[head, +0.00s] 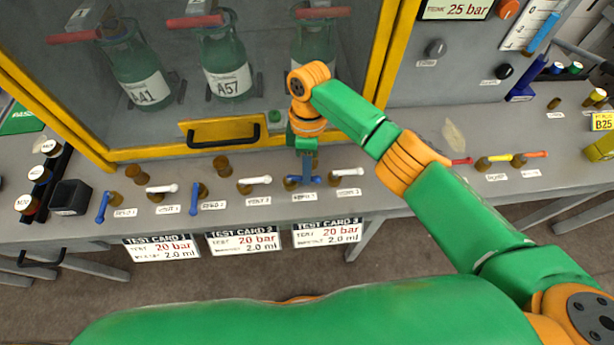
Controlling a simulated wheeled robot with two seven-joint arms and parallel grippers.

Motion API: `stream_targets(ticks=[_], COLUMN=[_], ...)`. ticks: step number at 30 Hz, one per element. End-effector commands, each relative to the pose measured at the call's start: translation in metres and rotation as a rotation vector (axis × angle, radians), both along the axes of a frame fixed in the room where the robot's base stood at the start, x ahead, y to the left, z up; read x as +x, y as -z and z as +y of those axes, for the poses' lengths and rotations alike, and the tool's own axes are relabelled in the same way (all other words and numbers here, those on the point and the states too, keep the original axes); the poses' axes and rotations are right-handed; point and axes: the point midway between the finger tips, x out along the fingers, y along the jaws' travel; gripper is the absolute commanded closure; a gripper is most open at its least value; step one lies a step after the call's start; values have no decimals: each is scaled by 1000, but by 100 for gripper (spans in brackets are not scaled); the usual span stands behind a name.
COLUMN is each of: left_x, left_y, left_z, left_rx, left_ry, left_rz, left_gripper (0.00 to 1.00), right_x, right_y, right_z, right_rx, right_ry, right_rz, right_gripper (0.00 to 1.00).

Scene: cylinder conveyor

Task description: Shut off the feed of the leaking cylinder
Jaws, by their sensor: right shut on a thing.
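Three green cylinders stand behind the glass of a yellow-framed cabinet: A41 (140,72), A57 (225,62) and a third (313,42), partly hidden by my right arm. I cannot make out a leak on any of them. Blue levers sit on the bench in front: the left one (102,208) and the middle one (197,192) point toward the front edge. The right blue lever (291,182) lies roughly crosswise under my right gripper (304,172), which points down and is shut on it. The gripper hides part of this lever. My left gripper is not in view.
White levers (161,188) alternate with the blue ones. Red, yellow (495,158) and orange levers stand further right. A black cabinet handle (223,135) is close left of my gripper. Test cards (243,241) hang on the bench front. A gauge (455,9) reads 25 bar.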

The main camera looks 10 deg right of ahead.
Motion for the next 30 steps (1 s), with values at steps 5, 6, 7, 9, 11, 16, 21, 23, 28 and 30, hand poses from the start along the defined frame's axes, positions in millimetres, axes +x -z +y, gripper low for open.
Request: stream_targets(ticks=[5,6,7,9,11,16,21,23,28,30], left_x=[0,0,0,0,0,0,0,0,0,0], left_y=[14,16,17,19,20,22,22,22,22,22], left_z=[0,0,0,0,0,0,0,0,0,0], left_rx=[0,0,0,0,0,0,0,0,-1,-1], left_ry=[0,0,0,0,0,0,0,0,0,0], left_rz=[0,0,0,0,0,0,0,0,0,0], left_gripper=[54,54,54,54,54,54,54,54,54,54], right_x=[4,5,5,6,7,8,8,8,8,8], right_y=[2,2,2,1,1,0,-1,-1,-1,-1], right_z=[1,1,1,1,1,1,1,1,1,1], right_rx=[2,2,2,3,3,2,1,1,1,1], right_ry=[-95,-113,-125,-148,-164,-190,-198,-198,-197,-197], right_rz=[-3,-2,-2,-3,-3,-3,-3,-3,-3,-3], right_gripper=[100,100,100,100,100,100,100,100,100,76])
